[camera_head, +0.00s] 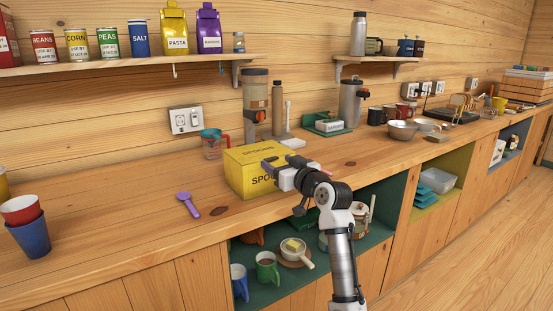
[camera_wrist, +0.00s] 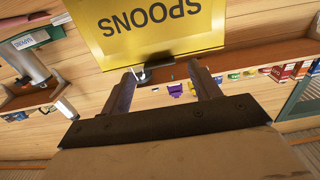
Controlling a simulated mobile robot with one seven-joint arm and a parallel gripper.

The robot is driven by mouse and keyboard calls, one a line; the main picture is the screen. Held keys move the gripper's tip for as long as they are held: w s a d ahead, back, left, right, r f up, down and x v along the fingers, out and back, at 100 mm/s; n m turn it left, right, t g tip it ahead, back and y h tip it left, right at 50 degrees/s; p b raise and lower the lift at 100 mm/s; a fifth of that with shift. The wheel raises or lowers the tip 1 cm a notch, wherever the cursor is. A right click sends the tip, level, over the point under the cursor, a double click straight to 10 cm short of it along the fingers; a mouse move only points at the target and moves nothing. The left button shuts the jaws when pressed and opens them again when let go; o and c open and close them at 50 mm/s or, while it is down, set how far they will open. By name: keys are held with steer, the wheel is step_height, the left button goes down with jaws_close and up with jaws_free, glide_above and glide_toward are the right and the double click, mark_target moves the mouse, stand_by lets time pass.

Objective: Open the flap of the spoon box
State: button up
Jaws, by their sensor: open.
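The yellow spoon box (camera_head: 238,176) stands on the wooden counter in the head view, with "SPOONS" lettering on its top and front. Its flap appears closed, though my gripper covers part of the box's right side. My gripper (camera_head: 269,168) is at the top right part of the box, with its fingers pointing left. In the wrist view a yellow panel of the box (camera_wrist: 150,28) fills the upper middle, its lettering upside down. The open, spread fingers (camera_wrist: 165,82) lie just below the panel's edge. I cannot tell whether they touch it.
A purple spoon (camera_head: 188,204) lies left of the box. Stacked cups (camera_head: 27,228) are at the far left. Open cubbies with mugs (camera_head: 267,268) lie below the counter.

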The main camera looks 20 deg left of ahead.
steer(key=shift+x, duration=1.05)
